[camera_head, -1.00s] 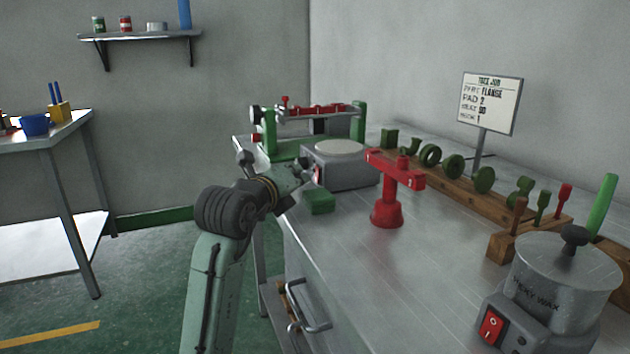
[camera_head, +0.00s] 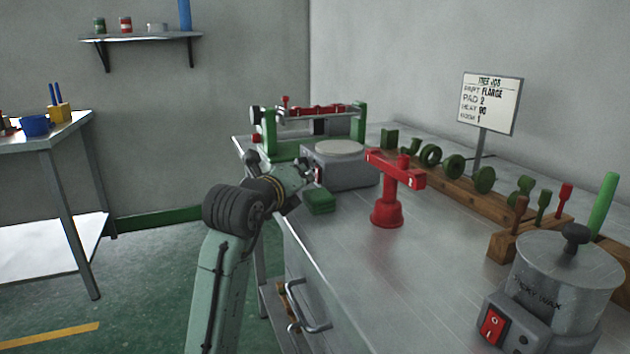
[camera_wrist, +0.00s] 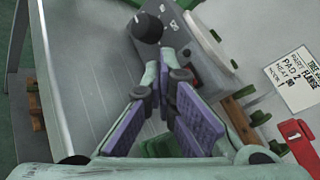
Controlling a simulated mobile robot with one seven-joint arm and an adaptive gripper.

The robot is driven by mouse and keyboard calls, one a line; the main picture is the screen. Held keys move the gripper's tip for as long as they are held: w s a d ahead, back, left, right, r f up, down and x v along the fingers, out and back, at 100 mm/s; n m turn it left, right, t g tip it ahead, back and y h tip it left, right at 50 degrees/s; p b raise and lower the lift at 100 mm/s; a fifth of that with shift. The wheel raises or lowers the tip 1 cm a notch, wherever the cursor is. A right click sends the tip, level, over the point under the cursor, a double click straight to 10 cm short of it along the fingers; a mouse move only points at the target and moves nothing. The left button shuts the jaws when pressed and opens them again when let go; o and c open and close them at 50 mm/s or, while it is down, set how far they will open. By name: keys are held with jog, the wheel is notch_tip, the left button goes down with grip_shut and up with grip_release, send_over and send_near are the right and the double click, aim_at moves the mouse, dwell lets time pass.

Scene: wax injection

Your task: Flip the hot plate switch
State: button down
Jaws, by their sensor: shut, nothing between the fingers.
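The hot plate (camera_head: 345,172) is a grey box with a pale round top, standing at the far left part of the bench. In the wrist view its front panel (camera_wrist: 168,45) shows a black dial (camera_wrist: 146,28) and a small dark switch with a red-orange part (camera_wrist: 189,57). My gripper (camera_head: 311,174) is at the hot plate's front face in the head view and covers part of it. In the wrist view the purple-padded fingers of my gripper (camera_wrist: 168,80) are shut and empty, with their tips just short of the switch. I cannot tell whether they touch it.
A green block (camera_head: 320,203) lies below my gripper at the bench edge. A red stand (camera_head: 388,205) is to the right. A wax pot (camera_head: 565,285) with its own red switch stands at the front right. The bench middle (camera_head: 380,275) is clear.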

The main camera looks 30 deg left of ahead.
dwell(0.4)
jog(key=shift+s+a+r, duration=0.1)
jog(key=shift+s+a, duration=0.3)
jog(key=shift+s, duration=0.1)
jog(key=shift+s+a+r+b, duration=0.15)
jog(key=shift+s+a+b, duration=0.05)
jog(key=shift+s+a, duration=0.7)
jog(key=shift+s+a+r+b, duration=0.15)
jog(key=shift+s+a+b, duration=0.05)
jog(key=shift+s+a, duration=0.7)
jog(key=shift+d, duration=0.15)
jog(key=shift+r, duration=0.1)
